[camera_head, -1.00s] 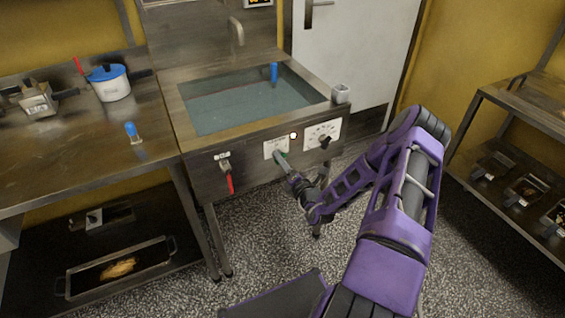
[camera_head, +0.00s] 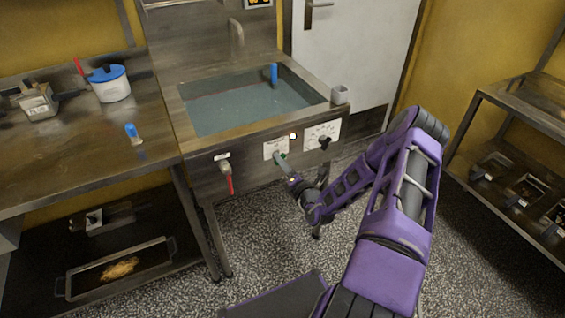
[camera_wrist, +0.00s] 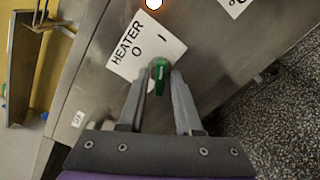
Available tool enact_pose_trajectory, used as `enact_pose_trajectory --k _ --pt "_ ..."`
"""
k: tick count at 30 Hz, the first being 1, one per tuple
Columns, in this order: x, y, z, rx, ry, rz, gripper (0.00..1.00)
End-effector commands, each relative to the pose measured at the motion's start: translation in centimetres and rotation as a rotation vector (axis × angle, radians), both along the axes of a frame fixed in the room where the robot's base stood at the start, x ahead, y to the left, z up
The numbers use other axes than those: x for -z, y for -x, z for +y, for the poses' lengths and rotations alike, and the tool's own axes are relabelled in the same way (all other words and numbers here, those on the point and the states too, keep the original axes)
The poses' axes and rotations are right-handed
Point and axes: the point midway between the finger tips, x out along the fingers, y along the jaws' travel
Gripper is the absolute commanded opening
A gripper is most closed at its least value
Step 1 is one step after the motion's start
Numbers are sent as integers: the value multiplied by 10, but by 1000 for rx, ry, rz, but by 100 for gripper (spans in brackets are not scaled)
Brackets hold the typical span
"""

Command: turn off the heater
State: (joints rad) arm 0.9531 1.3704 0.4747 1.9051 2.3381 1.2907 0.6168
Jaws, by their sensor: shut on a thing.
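The heater switch is a small green knob (camera_wrist: 159,76) on the front of the metal sink unit. It sits at the edge of a white plate (camera_wrist: 135,45) marked HEATER, with an O and an I mark; the plate also shows in the head view (camera_head: 270,150). My gripper (camera_wrist: 161,80) has one finger on each side of the green knob and is shut on it. In the head view my gripper (camera_head: 283,163) reaches the panel and mostly hides the knob. A round white lamp (camera_head: 293,136) looks lit above the plate; it also shows in the wrist view (camera_wrist: 153,4).
A second white plate with a dark knob (camera_head: 323,141) is to the right. A red-handled valve (camera_head: 227,175) is to the left. The sink basin (camera_head: 250,105) holds liquid and a blue-topped object.

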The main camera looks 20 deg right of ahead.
Motion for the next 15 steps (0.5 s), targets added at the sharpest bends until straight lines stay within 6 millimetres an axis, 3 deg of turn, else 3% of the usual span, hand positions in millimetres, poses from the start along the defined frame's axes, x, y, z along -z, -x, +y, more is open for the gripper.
enact_pose_trajectory --k 15 --pt "-3 -2 0 0 395 -19 0"
